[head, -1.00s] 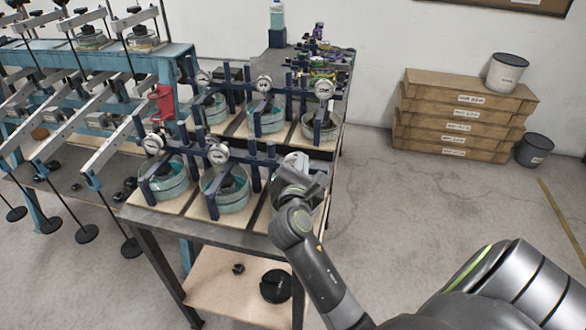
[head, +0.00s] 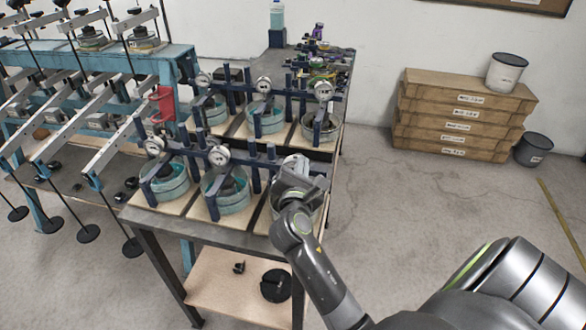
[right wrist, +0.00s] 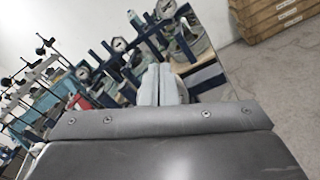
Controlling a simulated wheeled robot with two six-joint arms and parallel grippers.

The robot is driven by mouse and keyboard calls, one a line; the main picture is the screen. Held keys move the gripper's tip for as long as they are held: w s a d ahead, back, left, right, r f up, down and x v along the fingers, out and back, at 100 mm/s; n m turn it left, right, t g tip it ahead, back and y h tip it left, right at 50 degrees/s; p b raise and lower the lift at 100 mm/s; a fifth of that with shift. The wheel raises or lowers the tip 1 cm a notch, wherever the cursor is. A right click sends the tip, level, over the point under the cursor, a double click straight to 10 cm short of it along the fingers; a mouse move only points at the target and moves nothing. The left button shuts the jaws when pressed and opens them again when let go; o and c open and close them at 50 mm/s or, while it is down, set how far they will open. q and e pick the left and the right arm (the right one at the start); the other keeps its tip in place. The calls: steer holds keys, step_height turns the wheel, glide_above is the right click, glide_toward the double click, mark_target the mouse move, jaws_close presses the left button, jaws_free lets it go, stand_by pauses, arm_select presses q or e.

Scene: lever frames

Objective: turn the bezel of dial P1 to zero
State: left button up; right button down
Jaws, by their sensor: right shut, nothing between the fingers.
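Several round dial gauges sit on dark blue frames over teal-lined pots. In the front row, dials show at the left (head: 154,146) and middle (head: 219,155). In the back row they show at the left (head: 203,80), middle (head: 264,84) and right (head: 323,91). I cannot read which is P1. My right gripper (head: 299,163) is at the right end of the front row and hides most of that station, including any dial there. In the right wrist view its pale fingers (right wrist: 156,84) are together and empty, with dials (right wrist: 118,44) beyond them. My left gripper is out of view.
The pots stand on boards on a dark table (head: 210,232) with a lower shelf. A blue rack (head: 120,62) with lever arms and hanging weights is at the left. Stacked wooden boxes (head: 455,125) and buckets (head: 508,72) stand by the wall. The floor right of the table is clear.

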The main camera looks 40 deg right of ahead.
steer(key=shift+s+r+p, duration=0.1)
steer(key=shift+r+p, duration=0.2)
steer(key=shift+p, duration=0.05)
steer(key=v, duration=0.6)
steer(key=shift+d, duration=0.1)
stand_by(0.4)
